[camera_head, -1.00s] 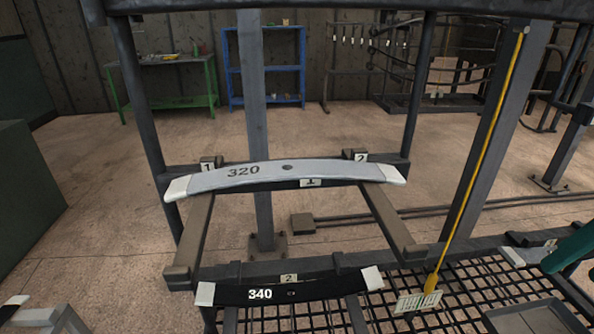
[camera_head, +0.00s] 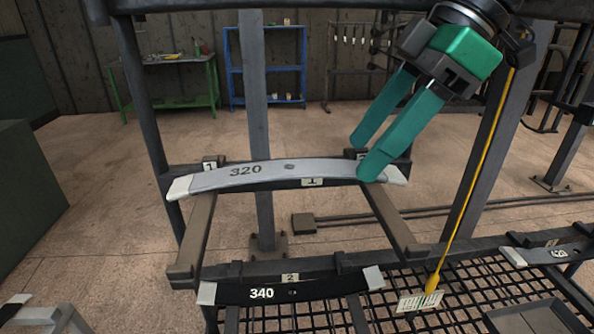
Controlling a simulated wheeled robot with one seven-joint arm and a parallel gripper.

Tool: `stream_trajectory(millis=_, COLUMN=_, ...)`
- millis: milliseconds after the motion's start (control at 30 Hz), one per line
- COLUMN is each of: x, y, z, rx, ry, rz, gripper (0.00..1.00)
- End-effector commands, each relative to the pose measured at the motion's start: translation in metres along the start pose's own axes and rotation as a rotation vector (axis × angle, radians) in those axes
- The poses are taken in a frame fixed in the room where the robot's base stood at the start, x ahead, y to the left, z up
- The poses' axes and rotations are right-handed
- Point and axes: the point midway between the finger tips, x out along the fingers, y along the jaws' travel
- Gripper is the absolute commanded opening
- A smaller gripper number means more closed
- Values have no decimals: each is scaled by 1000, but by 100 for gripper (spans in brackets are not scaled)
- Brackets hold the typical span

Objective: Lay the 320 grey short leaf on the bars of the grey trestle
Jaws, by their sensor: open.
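The grey 320 leaf (camera_head: 265,174), a slightly arched bar with white ends, lies across two arms of the dark rack at the upper level, above label 1. My gripper (camera_head: 364,158) comes down from the upper right with two teal fingers. It is open and empty. Its fingertips are at the right part of the leaf, one overlapping it in the picture; I cannot tell whether they touch. A grey frame (camera_head: 48,318) is cut off at the bottom left corner; it may be the grey trestle, but too little shows to be sure.
A black 340 leaf (camera_head: 325,290) lies on the lower rack level. A yellow cord (camera_head: 475,190) with a tag hangs at the right, above black mesh (camera_head: 460,280). Another grey leaf (camera_head: 550,255) lies far right. A green bench (camera_head: 165,100) and blue shelf (camera_head: 266,70) stand behind.

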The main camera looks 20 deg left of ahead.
Motion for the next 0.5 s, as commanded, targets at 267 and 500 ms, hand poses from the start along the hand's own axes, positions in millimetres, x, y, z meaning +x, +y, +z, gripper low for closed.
stream_trajectory(millis=267, x=21, y=0, z=-37, rx=0, ry=0, rz=0, gripper=60)
stream_trajectory(millis=500, x=28, y=0, z=-49, rx=1, ry=0, rz=0, gripper=60)
